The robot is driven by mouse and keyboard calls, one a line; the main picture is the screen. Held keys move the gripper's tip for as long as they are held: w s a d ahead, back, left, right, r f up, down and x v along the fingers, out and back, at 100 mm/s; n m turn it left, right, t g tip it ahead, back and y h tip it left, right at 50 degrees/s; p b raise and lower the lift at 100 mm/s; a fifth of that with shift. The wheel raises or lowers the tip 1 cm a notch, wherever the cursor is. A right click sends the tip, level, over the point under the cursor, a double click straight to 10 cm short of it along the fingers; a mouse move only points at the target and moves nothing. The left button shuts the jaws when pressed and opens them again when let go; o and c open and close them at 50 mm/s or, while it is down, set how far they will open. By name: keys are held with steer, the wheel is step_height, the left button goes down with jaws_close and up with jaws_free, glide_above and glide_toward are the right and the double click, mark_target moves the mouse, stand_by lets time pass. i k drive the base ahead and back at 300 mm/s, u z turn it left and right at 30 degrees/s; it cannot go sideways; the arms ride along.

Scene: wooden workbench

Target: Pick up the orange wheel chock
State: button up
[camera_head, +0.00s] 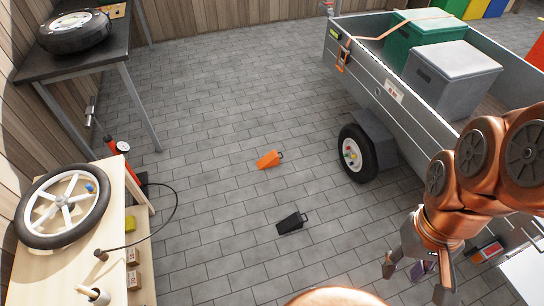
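The orange wheel chock (268,159) lies on the grey paved floor in the middle of the view, left of the trailer's wheel. It is a small wedge with a dark handle loop at its right end. My gripper (416,283) is at the lower right, well apart from the chock. Its fingers are spread and point downward. A small dark purple shape shows between them; I cannot tell whether it is behind them. A black wheel chock (291,223) of similar shape lies on the floor between the orange one and the front of the view.
A grey trailer (365,88) with a black wheel (355,154) stands at the right, carrying green and grey boxes. A wooden workbench (40,278) with a spoked wheel is at the left. A pump (118,147) with a hose stands behind it. The floor around the chocks is clear.

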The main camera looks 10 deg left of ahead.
mark_target(271, 159)
steer(key=u, duration=1.55)
steer(key=i, duration=2.2)
steer(key=z, duration=0.65)
steer(key=i, duration=2.75)
steer(key=z, duration=1.45)
